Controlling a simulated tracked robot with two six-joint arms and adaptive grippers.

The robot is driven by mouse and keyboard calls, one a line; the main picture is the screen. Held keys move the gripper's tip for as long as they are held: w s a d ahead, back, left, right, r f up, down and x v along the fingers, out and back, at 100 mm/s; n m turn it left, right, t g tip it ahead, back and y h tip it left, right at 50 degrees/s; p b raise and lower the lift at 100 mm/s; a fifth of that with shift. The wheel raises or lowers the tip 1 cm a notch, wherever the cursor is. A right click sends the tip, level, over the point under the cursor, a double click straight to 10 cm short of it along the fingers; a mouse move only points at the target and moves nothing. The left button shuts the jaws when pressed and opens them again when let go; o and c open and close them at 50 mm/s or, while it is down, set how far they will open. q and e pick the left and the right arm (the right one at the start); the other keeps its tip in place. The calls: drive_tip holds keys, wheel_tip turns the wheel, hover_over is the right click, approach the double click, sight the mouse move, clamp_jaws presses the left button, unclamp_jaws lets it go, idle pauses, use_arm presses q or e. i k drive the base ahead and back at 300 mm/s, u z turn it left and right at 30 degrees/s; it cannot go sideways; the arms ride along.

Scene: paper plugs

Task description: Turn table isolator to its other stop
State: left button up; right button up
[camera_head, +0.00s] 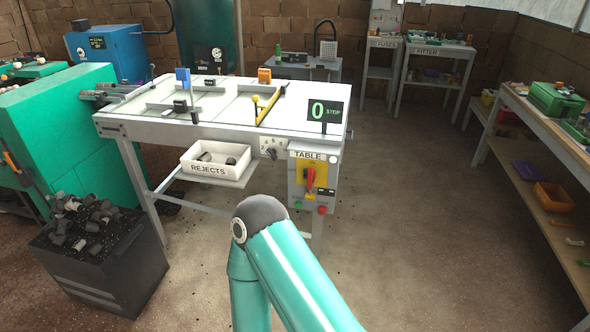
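The table isolator (310,178) is a red handle on a yellow plate, on the front of a grey box (298,194) labelled TABLE. The box hangs under the right end of the white table (225,131). The handle looks roughly upright. A teal arm link of mine rises from the bottom middle, in front of and below the box. Neither of my grippers shows in this view. A sign (326,112) on the table reads 0 STOP.
A white REJECTS tray (208,171) sits below the table's front edge, left of the box. A dark bin (105,275) of plugs stands at the lower left. A green machine (75,130) is at left. The floor (430,210) to the right is clear, up to a bench (545,140).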

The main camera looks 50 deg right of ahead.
sight(311, 175)
drive_tip(key=z, duration=0.4)
drive_tip(key=i, duration=0.95)
drive_tip(key=z, duration=0.7)
drive_tip(key=k, duration=0.85)
drive_tip(key=z, duration=0.2)
drive_tip(key=i, duration=0.85)
drive_tip(key=u, duration=0.15)
